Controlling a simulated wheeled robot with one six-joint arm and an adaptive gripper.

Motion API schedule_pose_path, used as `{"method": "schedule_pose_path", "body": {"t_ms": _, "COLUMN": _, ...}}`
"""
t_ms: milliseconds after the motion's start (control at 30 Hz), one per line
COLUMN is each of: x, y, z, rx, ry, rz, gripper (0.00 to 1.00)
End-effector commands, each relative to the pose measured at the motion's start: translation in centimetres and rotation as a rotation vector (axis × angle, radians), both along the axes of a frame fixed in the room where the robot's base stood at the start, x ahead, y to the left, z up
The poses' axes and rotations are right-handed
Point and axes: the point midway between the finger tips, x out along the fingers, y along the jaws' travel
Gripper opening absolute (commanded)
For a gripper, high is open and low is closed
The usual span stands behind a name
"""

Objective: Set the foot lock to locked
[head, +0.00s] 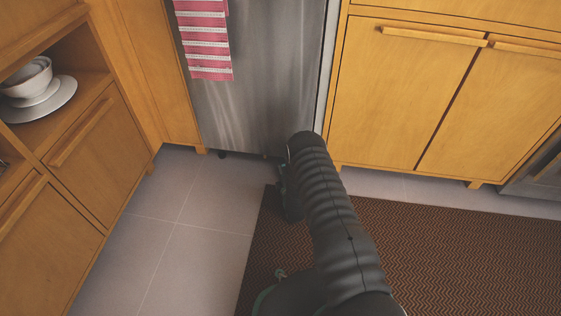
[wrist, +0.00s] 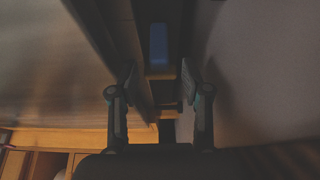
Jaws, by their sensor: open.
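The stainless appliance (head: 255,75) stands between the wooden cabinets in the head view. Small dark feet or casters (head: 222,154) show under its bottom edge. In the wrist view a blue tab (wrist: 158,45), which looks like the foot lock, sits in the dark gap between the steel front and the floor. Whether it is locked cannot be told. My gripper (wrist: 158,78) is open, its two fingers on either side of the tab's line, with the tab seen beyond the fingertips. No contact is visible. In the head view my gripper (head: 288,190) is low by the appliance, partly hidden by my arm.
A brown patterned rug (head: 450,250) covers the floor at right. Grey tiles (head: 190,230) are clear at left. Wooden cabinets stand left (head: 100,150) and right (head: 400,100). A red striped towel (head: 206,40) hangs on the appliance. White dishes (head: 45,95) sit in the left shelf.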

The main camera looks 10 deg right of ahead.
Motion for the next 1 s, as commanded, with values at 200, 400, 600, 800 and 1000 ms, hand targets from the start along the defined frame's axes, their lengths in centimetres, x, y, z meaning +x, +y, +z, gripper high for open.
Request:
{"method": "schedule_pose_path", "body": {"t_ms": 200, "x": -4.4, "y": -0.5, "z": 0.0, "rx": 0.0, "ry": 0.003, "rz": -0.001, "gripper": 0.48}}
{"method": "schedule_pose_path", "body": {"t_ms": 400, "x": -6.9, "y": -0.6, "z": 0.0, "rx": 0.0, "ry": 0.001, "rz": -0.001, "gripper": 0.48}}
{"method": "schedule_pose_path", "body": {"t_ms": 600, "x": -7.7, "y": -0.7, "z": 0.0, "rx": 0.0, "ry": 0.0, "rz": -0.001, "gripper": 0.48}}
{"method": "schedule_pose_path", "body": {"t_ms": 800, "x": -7.7, "y": -0.7, "z": 0.0, "rx": 0.0, "ry": 0.0, "rz": -0.001, "gripper": 0.48}}
{"method": "schedule_pose_path", "body": {"t_ms": 1000, "x": -7.7, "y": -0.7, "z": 0.0, "rx": 0.0, "ry": 0.0, "rz": -0.001, "gripper": 0.48}}
